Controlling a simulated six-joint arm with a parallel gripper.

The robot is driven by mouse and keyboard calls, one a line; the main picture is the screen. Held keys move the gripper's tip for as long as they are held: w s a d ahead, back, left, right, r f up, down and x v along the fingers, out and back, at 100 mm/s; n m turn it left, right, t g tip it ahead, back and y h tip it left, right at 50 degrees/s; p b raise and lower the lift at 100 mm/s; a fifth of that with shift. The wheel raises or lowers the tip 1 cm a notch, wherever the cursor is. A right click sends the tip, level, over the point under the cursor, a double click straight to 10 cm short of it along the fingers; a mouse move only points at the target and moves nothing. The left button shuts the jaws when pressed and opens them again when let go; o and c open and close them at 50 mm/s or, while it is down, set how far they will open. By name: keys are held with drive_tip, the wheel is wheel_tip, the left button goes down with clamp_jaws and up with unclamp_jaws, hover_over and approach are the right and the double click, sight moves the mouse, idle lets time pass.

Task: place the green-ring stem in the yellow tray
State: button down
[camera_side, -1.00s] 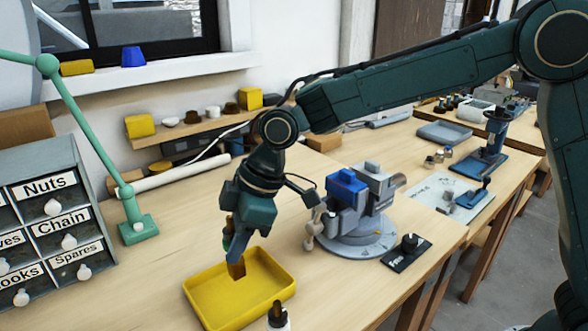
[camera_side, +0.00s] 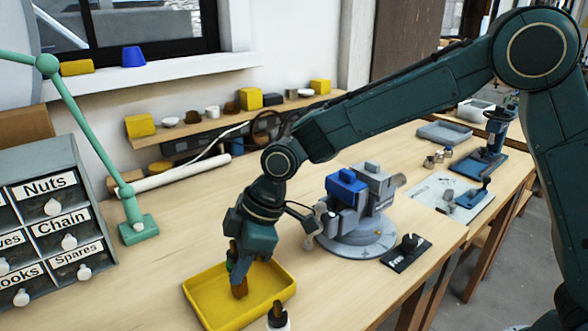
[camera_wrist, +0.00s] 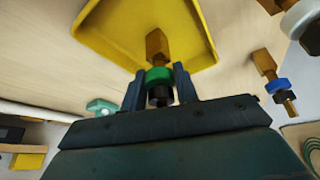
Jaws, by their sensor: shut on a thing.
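The green-ring stem (camera_wrist: 158,76) is brass-coloured with a green ring and a dark end. My gripper (camera_wrist: 160,92) is shut on it at the green ring in the wrist view. In the side view the stem (camera_side: 239,289) points down from my gripper (camera_side: 240,268), over the inside of the yellow tray (camera_side: 207,310). I cannot tell whether its lower end touches the tray floor. The yellow tray (camera_wrist: 196,22) also fills the top of the wrist view, past the stem's tip.
A blue-ring stem (camera_wrist: 277,84) shows at the right of the wrist view. A blue and grey vise (camera_side: 347,190) on a round base stands right of my gripper. A dark-topped bottle (camera_side: 278,317) is close to the tray's front edge. Labelled drawers (camera_side: 50,215) stand at left.

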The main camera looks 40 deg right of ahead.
drive_tip(key=c, duration=1.1)
unclamp_jaws()
drive_tip(key=shift+f, duration=0.15)
drive_tip(key=shift+o, duration=0.2)
drive_tip(key=v, duration=1.2)
